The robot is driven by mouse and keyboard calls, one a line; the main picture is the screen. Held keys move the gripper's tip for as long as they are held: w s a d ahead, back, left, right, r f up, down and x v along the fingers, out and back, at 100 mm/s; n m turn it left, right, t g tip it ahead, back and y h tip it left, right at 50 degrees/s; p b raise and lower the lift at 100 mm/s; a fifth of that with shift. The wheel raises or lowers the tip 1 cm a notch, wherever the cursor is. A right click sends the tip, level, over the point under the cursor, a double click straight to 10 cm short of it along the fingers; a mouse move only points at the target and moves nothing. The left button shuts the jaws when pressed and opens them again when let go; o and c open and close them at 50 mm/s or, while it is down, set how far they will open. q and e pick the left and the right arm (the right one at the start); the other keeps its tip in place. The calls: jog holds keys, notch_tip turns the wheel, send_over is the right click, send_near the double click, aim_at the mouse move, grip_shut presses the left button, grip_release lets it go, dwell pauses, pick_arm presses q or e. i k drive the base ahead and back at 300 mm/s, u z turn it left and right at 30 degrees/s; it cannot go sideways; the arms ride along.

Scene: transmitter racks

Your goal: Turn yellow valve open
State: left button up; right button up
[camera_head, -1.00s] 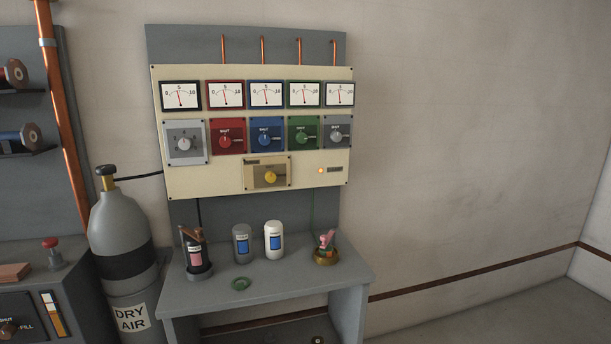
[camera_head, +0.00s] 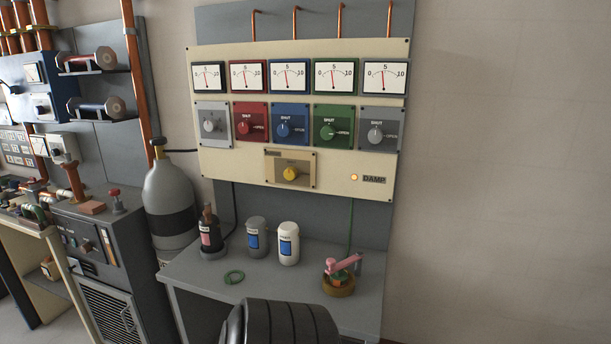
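The yellow valve (camera_head: 290,174) is a small round knob on a tan plate (camera_head: 307,180), low in the middle of the cream panel (camera_head: 225,172). The writing on its plate is too small to read, and I cannot tell its exact turn position. Neither gripper shows in the head view. A dark ribbed rounded part, which looks like part of my arm, rises at the bottom edge in front of the bench, well below the valve.
Red (camera_head: 252,127), blue (camera_head: 290,129) and green (camera_head: 333,131) knobs and two grey ones sit above the valve, under several gauges.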

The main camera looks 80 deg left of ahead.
aim_at(291, 173)
jog(key=u, duration=0.45)
jog(key=i, duration=0.85)
jog(key=u, duration=1.6)
jog(key=i, duration=0.7)
jog(key=u, duration=0.65)
